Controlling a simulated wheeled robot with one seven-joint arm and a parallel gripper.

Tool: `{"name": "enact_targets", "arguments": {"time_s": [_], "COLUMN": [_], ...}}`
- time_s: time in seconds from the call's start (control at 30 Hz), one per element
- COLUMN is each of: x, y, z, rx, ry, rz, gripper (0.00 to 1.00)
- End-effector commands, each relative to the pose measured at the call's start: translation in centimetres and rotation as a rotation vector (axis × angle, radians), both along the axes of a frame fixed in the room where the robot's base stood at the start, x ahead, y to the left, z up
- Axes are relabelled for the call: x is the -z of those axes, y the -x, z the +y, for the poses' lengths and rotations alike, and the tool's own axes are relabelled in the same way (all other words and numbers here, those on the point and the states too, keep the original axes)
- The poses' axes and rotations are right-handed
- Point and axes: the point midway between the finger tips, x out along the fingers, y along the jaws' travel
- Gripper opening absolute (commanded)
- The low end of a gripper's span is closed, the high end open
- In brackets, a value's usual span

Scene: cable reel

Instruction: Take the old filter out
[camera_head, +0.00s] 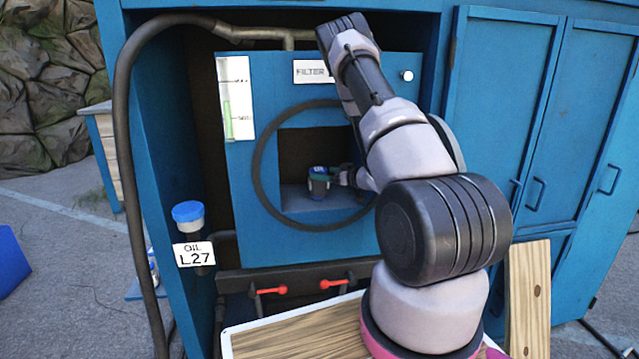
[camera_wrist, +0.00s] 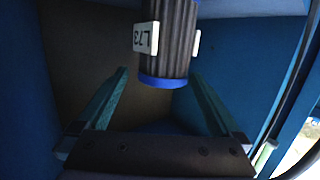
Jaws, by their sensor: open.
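The filter (camera_head: 318,187) is a dark cylinder with blue on it, standing inside the square opening of the blue filter housing (camera_head: 355,85). In the wrist view the filter (camera_wrist: 168,45) is dark and ribbed, with a blue rim and a white tag that seems to read L73. My gripper (camera_head: 340,175) reaches into the opening from the right. In the wrist view its two teal fingers (camera_wrist: 158,73) are spread, one on each side of the filter's blue rim. Gaps show between fingers and filter. In the head view the fingertips are too small to make out clearly.
A black ring (camera_head: 257,168) frames the opening. A black hose (camera_head: 122,130) runs down the left. A blue-capped container (camera_head: 188,213) with the sign OIL L27 (camera_head: 194,254) sits at left. Red-handled valves (camera_head: 272,290) are below. A wooden-topped surface (camera_head: 295,335) lies in front.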

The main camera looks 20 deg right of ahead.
Motion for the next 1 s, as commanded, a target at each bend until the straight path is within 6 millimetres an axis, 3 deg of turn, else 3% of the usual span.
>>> {"name": "enact_targets", "arguments": {"time_s": [0.5,0.8,0.87,1.0], "x": [1.3,1.3,1.3,1.3], "y": [-5.5,-6.0,-6.0,-6.0], "z": [2.9,2.9,2.9,2.9], "rx": [-0.004,-0.001,-0.001,-0.001], "ry": [0.003,0.001,0.001,0.001], "rz": [0.000,0.000,0.000,0.000], "gripper": [1.00,1.00,0.81,0.27]}}
